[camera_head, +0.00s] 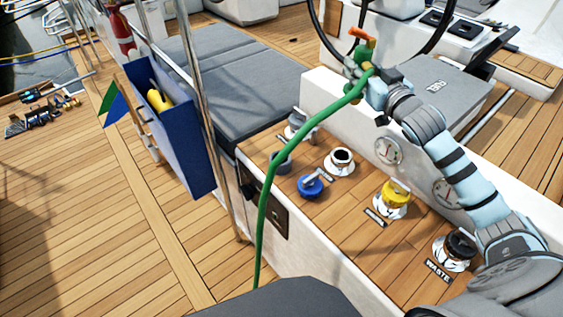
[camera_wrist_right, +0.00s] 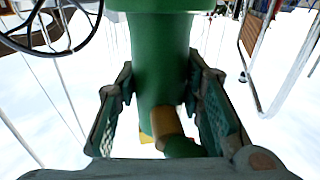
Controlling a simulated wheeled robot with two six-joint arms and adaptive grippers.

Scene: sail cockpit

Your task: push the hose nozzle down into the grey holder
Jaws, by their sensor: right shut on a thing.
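The green hose nozzle (camera_head: 361,52) with an orange end is held high above the wooden counter, at the top of the head view. My right gripper (camera_head: 368,76) is shut on it. In the right wrist view the thick green nozzle body (camera_wrist_right: 160,50) runs between the two fingers of the gripper (camera_wrist_right: 160,90). A green hose (camera_head: 303,135) hangs from the nozzle in a curve down past the counter's left side. The grey holder (camera_head: 281,164) looks like a small grey cup on the counter, partly behind the hose, below and left of the nozzle. My left gripper is not in view.
On the counter stand an open white-rimmed deck fitting (camera_head: 341,161), a blue cap (camera_head: 311,187), a yellow cap (camera_head: 396,193), a black cap (camera_head: 460,245) and a metal fitting (camera_head: 298,124). A blue pouch (camera_head: 178,140) hangs at the left. A steering wheel (camera_head: 328,38) is behind the nozzle.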

